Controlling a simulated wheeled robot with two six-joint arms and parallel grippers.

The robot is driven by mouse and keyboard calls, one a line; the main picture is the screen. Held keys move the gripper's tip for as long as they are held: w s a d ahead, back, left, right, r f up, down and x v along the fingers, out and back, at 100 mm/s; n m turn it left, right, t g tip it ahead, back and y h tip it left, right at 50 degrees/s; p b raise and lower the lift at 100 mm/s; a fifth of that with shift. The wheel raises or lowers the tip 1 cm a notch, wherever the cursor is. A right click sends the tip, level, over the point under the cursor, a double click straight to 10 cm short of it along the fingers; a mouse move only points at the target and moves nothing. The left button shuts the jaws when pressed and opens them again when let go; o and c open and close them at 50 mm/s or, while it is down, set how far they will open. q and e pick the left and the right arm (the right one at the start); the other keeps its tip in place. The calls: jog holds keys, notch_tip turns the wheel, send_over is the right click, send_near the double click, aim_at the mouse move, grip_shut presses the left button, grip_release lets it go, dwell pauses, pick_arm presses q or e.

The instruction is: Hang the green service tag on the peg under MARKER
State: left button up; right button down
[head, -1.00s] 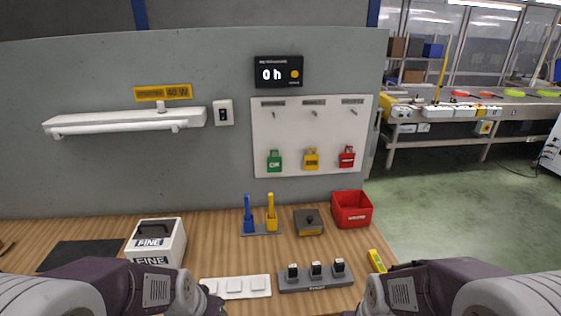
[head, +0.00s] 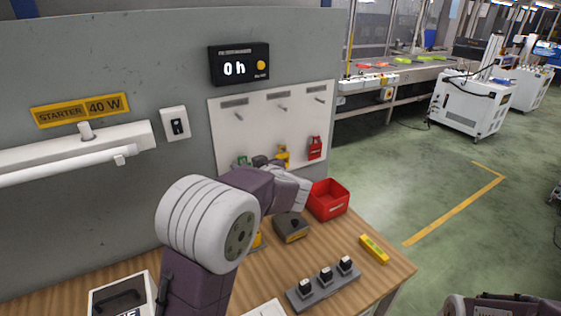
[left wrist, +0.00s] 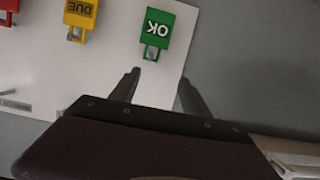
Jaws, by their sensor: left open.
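The green tag, marked OK, hangs low on the white peg board (head: 225,145). In the left wrist view the green tag (left wrist: 157,28) appears upside down, just beyond my fingertips and apart from them. In the head view its lower part is hidden by my arm. My left gripper (left wrist: 160,85) is open and empty, its two fingers spread toward the tag's hook end. Three upper pegs, left (head: 238,116), middle (head: 282,108) and right (head: 319,98), look bare under small labels; I cannot read which says MARKER. My right gripper is not in view.
The yellow tag (left wrist: 83,15) and red tag (head: 315,147) hang beside the green one. A red bin (head: 327,199), a dark box (head: 291,228), a switch block (head: 324,282) and a yellow level (head: 374,249) stand on the bench. A lamp fixture (head: 80,150) juts from the wall at left.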

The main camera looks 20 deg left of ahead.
aim_at(245, 161)
pick_arm(q)
jog(key=shift+m, duration=0.3)
jog(key=w+a+f, duration=0.1)
jog(key=w, duration=0.1)
jog(key=w+a+f, duration=0.1)
jog(key=w+a, duration=0.1)
jog(key=w+a+f+p, duration=0.1)
jog(key=w, duration=0.1)
jog(key=shift+w+a+f, duration=0.2)
jog(key=shift+a+f, duration=0.05)
jog(key=shift+f, duration=0.1)
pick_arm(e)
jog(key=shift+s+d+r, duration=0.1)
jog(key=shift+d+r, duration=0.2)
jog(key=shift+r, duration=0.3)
pick_arm(q)
jog(key=shift+c, duration=0.3)
grip_shut()
jog(key=shift+r, duration=0.15)
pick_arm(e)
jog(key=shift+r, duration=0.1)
